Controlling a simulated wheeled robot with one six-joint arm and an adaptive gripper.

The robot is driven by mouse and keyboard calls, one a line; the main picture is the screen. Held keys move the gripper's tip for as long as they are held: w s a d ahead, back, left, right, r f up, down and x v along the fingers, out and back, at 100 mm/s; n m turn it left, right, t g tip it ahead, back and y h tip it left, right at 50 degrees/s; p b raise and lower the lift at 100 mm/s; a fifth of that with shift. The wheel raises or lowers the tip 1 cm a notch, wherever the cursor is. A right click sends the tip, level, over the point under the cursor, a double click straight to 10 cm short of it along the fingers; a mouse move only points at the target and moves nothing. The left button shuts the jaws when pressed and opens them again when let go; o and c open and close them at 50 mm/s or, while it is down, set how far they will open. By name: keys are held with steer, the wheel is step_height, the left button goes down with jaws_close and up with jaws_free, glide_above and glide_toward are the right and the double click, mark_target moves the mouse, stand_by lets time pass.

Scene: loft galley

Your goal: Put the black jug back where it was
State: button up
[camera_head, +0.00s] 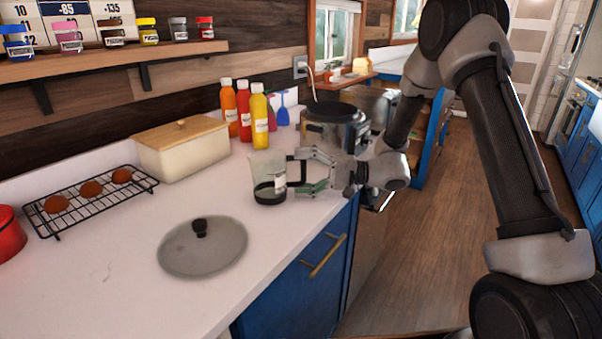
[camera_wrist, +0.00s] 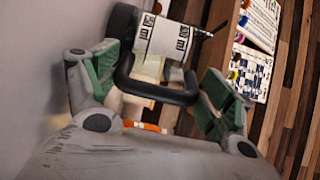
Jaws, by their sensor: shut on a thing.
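The black jug (camera_head: 269,178) is a clear measuring jug with a dark bottom and a black handle. It is upright over the counter, near its front edge. I cannot tell whether its base touches the counter. My gripper (camera_head: 318,172) reaches in from the right and is shut on the jug at its handle side. In the wrist view the black handle lies between the green finger pads of my gripper (camera_wrist: 160,80). The jug's white marked side (camera_wrist: 165,38) shows beyond the handle. The finger contacts are partly hidden.
Orange, red and yellow bottles (camera_head: 260,118) stand behind the jug. A dark-lidded pot (camera_head: 335,125) is close behind my gripper. A bread box (camera_head: 183,148), wire rack (camera_head: 92,198), red pot (camera_head: 8,235) and grey lid (camera_head: 203,247) occupy the left. Bare counter lies between lid and jug.

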steer(key=shift+f, duration=0.2)
steer(key=o, duration=1.1)
steer(key=shift+c, duration=0.2)
steer(key=shift+r, duration=0.1)
